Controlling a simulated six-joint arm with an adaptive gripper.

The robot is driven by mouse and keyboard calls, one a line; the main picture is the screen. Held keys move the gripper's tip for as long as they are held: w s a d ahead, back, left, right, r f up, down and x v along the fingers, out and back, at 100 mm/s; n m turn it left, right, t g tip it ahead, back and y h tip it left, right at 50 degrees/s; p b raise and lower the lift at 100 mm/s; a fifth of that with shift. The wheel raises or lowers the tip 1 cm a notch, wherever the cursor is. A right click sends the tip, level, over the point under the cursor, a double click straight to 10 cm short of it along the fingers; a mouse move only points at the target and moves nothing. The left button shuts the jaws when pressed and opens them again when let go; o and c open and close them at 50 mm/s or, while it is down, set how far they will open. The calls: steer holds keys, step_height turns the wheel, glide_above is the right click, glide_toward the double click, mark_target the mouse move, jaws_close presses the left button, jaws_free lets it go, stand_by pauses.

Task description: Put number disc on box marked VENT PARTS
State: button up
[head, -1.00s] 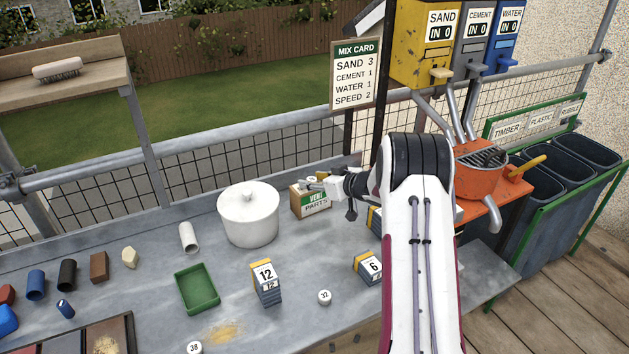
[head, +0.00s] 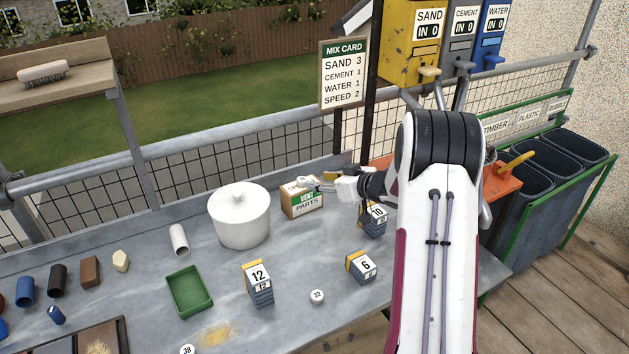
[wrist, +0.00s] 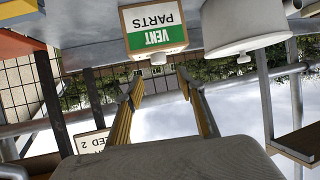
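The box marked VENT PARTS (head: 302,204) stands on the bench beside the white pot. A small white disc (head: 305,182) rests on top of the box; its number is not readable. In the upside-down wrist view the box (wrist: 153,28) is ahead, with the small white disc (wrist: 158,58) at its top edge. My gripper (head: 325,182) is just right of the box top. In the wrist view my gripper's fingers (wrist: 161,92) are spread with nothing between them. Two more number discs lie on the bench, disc 32 (head: 317,296) and disc 38 (head: 187,350).
The white lidded pot (head: 240,216) is left of the box. Stacked blocks marked 12 (head: 260,284), 6 (head: 361,267) and 10 (head: 374,219) stand around. A green tray (head: 189,290) lies at front left. The orange mixer and bins are at right.

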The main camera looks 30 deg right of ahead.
steer(key=shift+v, duration=1.8)
step_height(320, 180, up, 12)
steer(key=s+a+m+h, duration=0.1)
steer(key=a+h, duration=0.1)
steer(key=h, duration=0.3)
steer(key=s+a+r+m+g+h, duration=0.2)
steer(key=s+a+r, duration=0.4)
steer(key=s, duration=0.4)
steer(key=s+a+f+g+y, duration=0.1)
steer(key=s+a, duration=0.5)
steer(key=s, duration=0.4)
steer(key=s+a+f+g+y, duration=0.1)
steer(key=s+a+f+g, duration=0.1)
steer(key=s+a, duration=0.4)
steer(key=s+a+f+g+y, duration=0.1)
steer(key=s+a, duration=0.5)
steer(key=s, duration=0.7)
steer(key=shift+s+g+y, duration=0.35)
steer(key=shift+g+y, duration=0.05)
steer(key=shift+y, duration=0.1)
